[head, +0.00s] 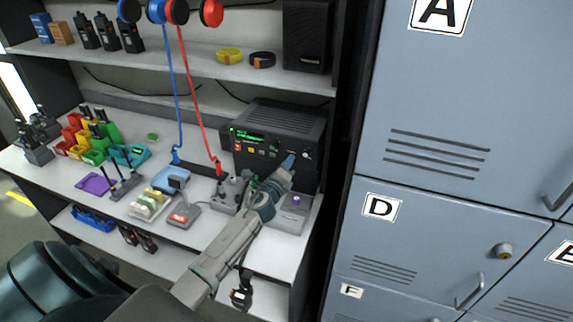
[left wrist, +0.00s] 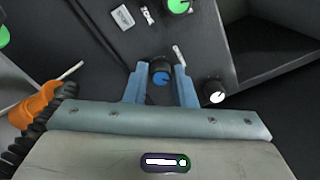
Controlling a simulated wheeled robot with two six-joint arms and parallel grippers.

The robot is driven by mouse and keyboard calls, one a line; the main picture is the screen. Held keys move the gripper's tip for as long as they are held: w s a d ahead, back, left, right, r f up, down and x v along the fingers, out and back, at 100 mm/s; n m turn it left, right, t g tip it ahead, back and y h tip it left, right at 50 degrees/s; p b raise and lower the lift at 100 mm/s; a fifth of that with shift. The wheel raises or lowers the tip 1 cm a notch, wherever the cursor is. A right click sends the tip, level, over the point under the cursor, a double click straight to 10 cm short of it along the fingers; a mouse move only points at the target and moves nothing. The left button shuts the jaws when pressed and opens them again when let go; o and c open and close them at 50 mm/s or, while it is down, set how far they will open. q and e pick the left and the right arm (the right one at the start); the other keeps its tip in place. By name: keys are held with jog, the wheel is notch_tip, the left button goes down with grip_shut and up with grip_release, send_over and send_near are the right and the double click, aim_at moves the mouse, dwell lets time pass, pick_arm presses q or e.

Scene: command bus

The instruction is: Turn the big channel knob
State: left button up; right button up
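The black radio unit (head: 275,127) with a lit green display stands at the right end of the workbench. My left gripper (head: 289,162) is at the right part of its front panel. In the left wrist view, a dark knob with a blue cap (left wrist: 160,75) lies between the blue fingertips of my left gripper (left wrist: 160,82). The fingers stand on both sides of it, with what looks like a small gap at each. I cannot tell how deep the fingers reach along the knob. In the head view my gripper hides this knob. My right gripper is not in view.
A smaller white-capped knob (left wrist: 214,91) is right of the fingers, and a green knob (left wrist: 178,5) is above. A grey box (head: 292,213) sits below the gripper. Blue-grey lockers (head: 455,120) stand to the right.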

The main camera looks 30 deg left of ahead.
pick_arm(q)
jog(key=o, duration=0.3)
jog(key=shift+s, duration=0.1)
jog(key=b+v, duration=0.2)
jog(key=v, duration=0.8)
jog(key=shift+s+d, duration=0.15)
jog(key=shift+s, duration=0.1)
